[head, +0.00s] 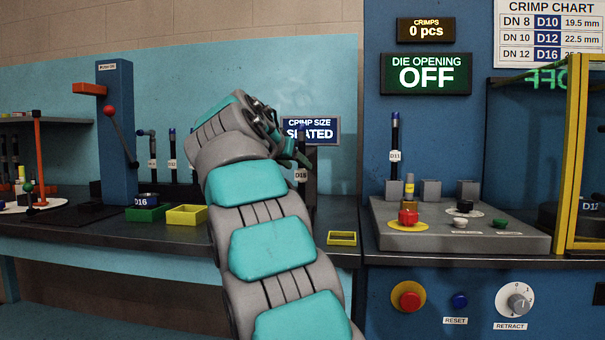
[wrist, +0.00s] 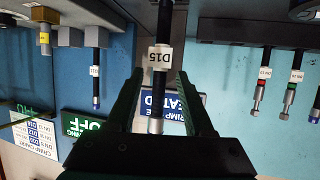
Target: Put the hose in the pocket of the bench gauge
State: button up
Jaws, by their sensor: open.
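The display reads SEATED, partly covered. In the upside-down wrist view the hose (wrist: 162,25) passes between the fingers of my gripper (wrist: 159,76). The fingers stand apart, one on each side of the hose, with gaps visible. In the head view my gripper (head: 288,145) is at the hose's upper part, partly hidden by my arm. The hose's lower end and the gauge pocket are hidden.
A hose labelled D11 (head: 395,140) stands on the grey control panel (head: 455,232) at right. Green (head: 147,214) and yellow (head: 187,216) trays lie on the left bench, near a red-handled lever press (head: 117,130). A small yellow tray (head: 342,238) sits near the front edge.

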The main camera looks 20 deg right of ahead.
jog(key=v, duration=0.5)
jog(key=shift+f, duration=0.1)
dwell(1.1)
